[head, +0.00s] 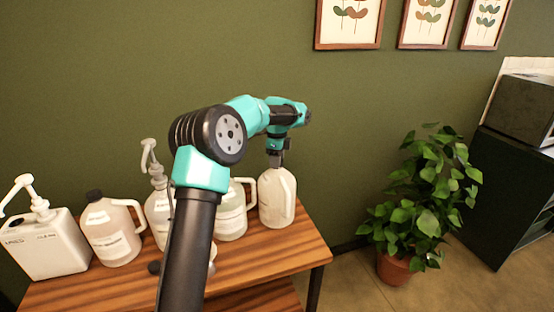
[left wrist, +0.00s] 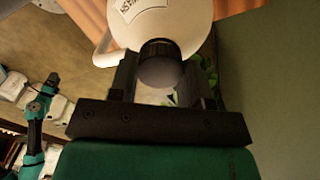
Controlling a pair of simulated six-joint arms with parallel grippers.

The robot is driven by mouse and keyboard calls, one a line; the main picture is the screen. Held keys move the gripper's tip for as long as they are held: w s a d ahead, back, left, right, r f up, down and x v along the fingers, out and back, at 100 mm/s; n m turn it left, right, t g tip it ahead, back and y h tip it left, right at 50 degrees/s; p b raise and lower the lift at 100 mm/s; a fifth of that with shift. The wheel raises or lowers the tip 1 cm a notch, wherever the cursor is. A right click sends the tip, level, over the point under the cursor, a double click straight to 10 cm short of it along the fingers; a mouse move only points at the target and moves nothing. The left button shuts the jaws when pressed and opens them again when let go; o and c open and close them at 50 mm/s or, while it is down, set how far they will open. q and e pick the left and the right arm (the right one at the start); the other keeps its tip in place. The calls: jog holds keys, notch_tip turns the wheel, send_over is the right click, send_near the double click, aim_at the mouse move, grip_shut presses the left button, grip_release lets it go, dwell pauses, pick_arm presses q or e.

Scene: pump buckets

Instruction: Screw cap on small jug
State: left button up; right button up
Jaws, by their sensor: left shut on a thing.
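A white jug (head: 277,200) with a side handle stands upright at the right end of the wooden table. My left gripper (head: 276,160) points down over its mouth. In the left wrist view my left gripper (left wrist: 157,76) is shut on a dark round cap (left wrist: 160,68), with a finger on each side. The cap lines up with the neck of the white jug (left wrist: 165,25). I cannot tell whether it is seated on the thread. My right gripper does not show.
A jug (head: 232,218), partly behind my arm, stands left of the white jug. Further left are a pump bottle (head: 157,212), a black-capped jug (head: 112,240) and a white pump container (head: 45,245). A potted plant (head: 425,200) stands on the floor to the right.

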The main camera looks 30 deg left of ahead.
pick_arm(q)
jog(key=m, duration=0.3)
jog(key=shift+m, duration=0.4)
jog(key=m, duration=0.3)
jog(key=shift+m, duration=0.4)
jog(key=o, duration=1)
jog(key=n, duration=0.7)
jog(key=shift+n, duration=0.4)
jog(key=n, duration=0.7)
